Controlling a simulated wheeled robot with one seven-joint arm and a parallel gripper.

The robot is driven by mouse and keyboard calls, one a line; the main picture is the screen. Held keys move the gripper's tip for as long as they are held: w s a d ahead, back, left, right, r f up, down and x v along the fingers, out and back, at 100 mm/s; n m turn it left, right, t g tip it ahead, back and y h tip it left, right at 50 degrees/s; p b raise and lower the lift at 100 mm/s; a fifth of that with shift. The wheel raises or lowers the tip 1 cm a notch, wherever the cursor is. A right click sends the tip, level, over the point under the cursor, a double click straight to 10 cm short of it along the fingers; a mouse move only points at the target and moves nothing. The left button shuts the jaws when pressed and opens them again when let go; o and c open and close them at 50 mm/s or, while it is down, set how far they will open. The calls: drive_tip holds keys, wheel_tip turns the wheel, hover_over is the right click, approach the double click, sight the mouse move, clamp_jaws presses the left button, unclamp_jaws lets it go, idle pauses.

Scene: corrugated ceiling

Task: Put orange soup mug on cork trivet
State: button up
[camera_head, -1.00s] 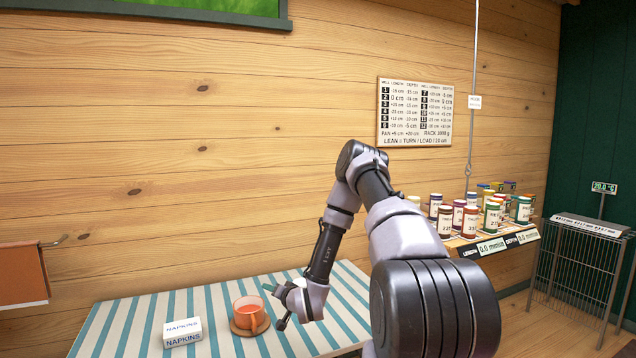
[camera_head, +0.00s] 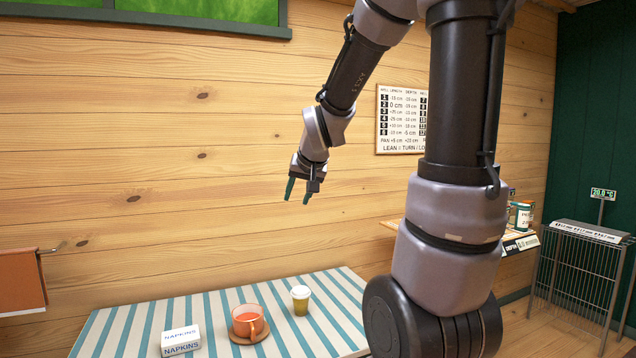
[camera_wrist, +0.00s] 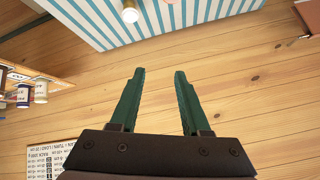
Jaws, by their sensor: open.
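The orange soup mug (camera_head: 245,317), filled with red-orange soup, stands upright on the striped table in the head view. A brown round cork trivet (camera_head: 237,340) shows under it, and the mug appears to rest on it. My gripper (camera_head: 297,196) is open and empty, high above the table and to the right of the mug, with its teal fingers pointing down. The wrist view shows the two fingers (camera_wrist: 160,73) apart with only wall boards between them. The mug is not clearly visible in the wrist view.
A small cup with a pale rim (camera_head: 300,299) stands right of the mug; it also shows in the wrist view (camera_wrist: 130,11). A white napkin box (camera_head: 181,340) stands to the left. The striped table (camera_head: 130,325) has free room at the front right. A wire rack (camera_head: 575,265) stands at far right.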

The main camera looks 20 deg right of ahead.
drive_tip(key=s+a+r+y, duration=0.1)
drive_tip(key=s+r, duration=0.2)
drive_tip(key=s, duration=0.7)
drive_tip(key=s+a+r+g+y, duration=0.1)
drive_tip(key=s+a+r, duration=0.1)
drive_tip(key=s, duration=0.7)
drive_tip(key=shift+s+r, duration=0.4)
drive_tip(key=shift+r, duration=0.2)
